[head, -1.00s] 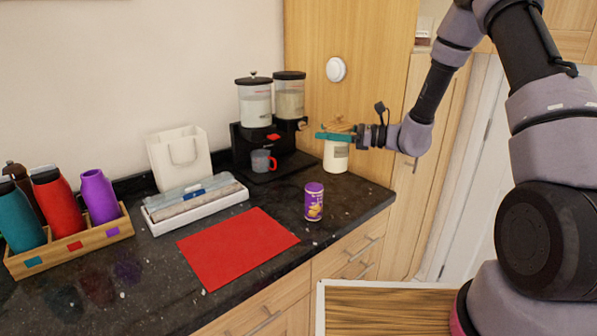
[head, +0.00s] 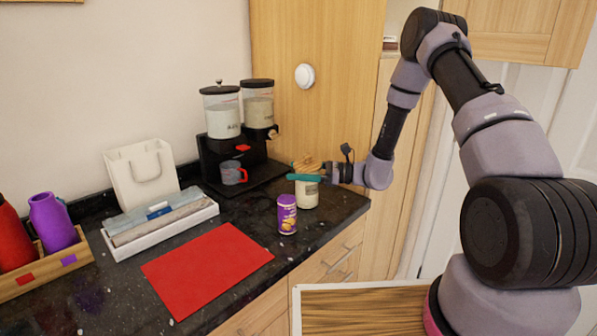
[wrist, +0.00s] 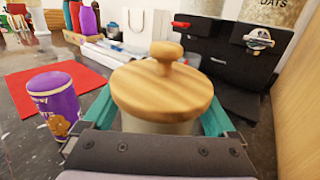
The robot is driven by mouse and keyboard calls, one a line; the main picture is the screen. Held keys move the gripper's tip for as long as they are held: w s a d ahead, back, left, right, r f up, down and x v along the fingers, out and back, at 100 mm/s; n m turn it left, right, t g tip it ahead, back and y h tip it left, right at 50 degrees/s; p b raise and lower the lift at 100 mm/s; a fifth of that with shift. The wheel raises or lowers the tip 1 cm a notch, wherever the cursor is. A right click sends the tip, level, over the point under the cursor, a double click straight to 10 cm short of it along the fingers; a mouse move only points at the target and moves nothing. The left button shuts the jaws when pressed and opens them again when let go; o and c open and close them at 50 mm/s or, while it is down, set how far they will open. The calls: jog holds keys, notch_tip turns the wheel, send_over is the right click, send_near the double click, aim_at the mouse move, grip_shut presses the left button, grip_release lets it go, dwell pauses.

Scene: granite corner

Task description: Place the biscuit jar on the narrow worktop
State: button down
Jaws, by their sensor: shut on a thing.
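The biscuit jar (head: 307,195) is cream with a round wooden lid and knob. It is upright over the right end of the dark speckled worktop (head: 110,285), just behind and right of a purple tin. My gripper (head: 304,177) is shut on the jar just below the lid, coming in from the right. In the wrist view the teal fingers flank the jar, and its wooden lid (wrist: 162,88) hides most of its body. I cannot tell whether the jar's base touches the worktop.
The purple tin (head: 287,214) stands close to the jar. A black dispenser (head: 235,150) with a mug is behind left. A red mat (head: 207,268) lies in front. A white-rimmed wooden surface (head: 362,312) is at lower right. A wooden panel rises behind.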

grip_release()
jog(key=s+d, duration=0.2)
jog(key=d, duration=1)
jog(key=s+d+r+n+t+h, duration=0.1)
jog(key=s+d+r+n+h, duration=0.2)
jog(key=s+r+n+h, duration=0.2)
jog(key=s+d+r+n+t+h, duration=0.2)
jog(key=s+d+r+n+h, duration=0.2)
jog(key=s+r, duration=0.7)
jog(key=s+d+r+n+t+h, duration=0.1)
jog(key=s+d+r+n+h, duration=0.2)
jog(key=r, duration=1.1)
jog(key=s+n+h, duration=0.3)
jog(key=s, duration=0.2)
jog(key=shift+s+d+r+t+h, duration=0.15)
jog(key=shift+d+t+h, duration=0.15)
jog(key=shift+h, duration=0.1)
